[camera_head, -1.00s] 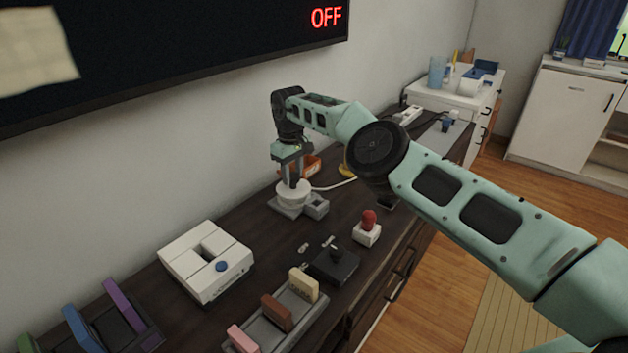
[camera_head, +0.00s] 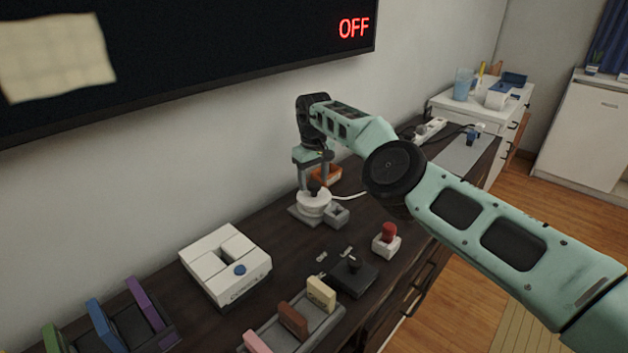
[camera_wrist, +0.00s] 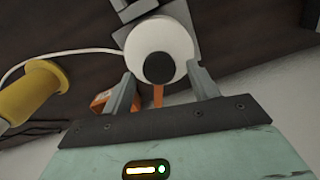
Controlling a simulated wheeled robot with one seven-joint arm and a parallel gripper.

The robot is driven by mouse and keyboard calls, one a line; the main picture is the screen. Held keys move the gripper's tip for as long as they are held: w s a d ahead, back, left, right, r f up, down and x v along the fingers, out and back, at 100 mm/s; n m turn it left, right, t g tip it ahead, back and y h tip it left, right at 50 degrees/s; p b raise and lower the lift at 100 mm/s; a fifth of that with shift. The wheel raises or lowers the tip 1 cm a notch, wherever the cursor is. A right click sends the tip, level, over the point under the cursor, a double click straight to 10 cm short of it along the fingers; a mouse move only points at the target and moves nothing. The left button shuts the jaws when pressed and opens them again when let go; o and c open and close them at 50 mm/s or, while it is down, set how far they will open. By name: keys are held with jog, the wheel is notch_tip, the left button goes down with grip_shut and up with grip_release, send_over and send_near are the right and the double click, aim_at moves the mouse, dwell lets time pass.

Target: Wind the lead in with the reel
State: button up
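The reel (camera_head: 311,206) is a white round drum on a grey base, on the dark cabinet near the wall. It also shows in the wrist view (camera_wrist: 178,33), with a dark round knob (camera_wrist: 160,68) on top. The white lead (camera_head: 348,197) runs from the reel to the right and passes behind my arm; it also shows in the wrist view (camera_wrist: 60,52). My gripper (camera_head: 314,184) points down over the reel. In the wrist view its fingers are apart on either side of the knob, with gaps visible. An orange strip (camera_wrist: 158,96) shows below the knob; its attachment is unclear.
An orange bin (camera_head: 326,175) stands behind the reel. A yellow object (camera_wrist: 28,92) shows in the wrist view. A red-topped button box (camera_head: 386,242), a black joystick box (camera_head: 352,272) and a white box (camera_head: 225,265) are in front. The wall screen reads OFF.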

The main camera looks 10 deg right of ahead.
jog(key=shift+f, duration=0.25)
jog(key=shift+r, duration=0.1)
notch_tip(320, 180, up, 17)
jog(key=p, duration=1.3)
jog(key=shift+r, duration=0.15)
jog(key=shift+s, duration=0.1)
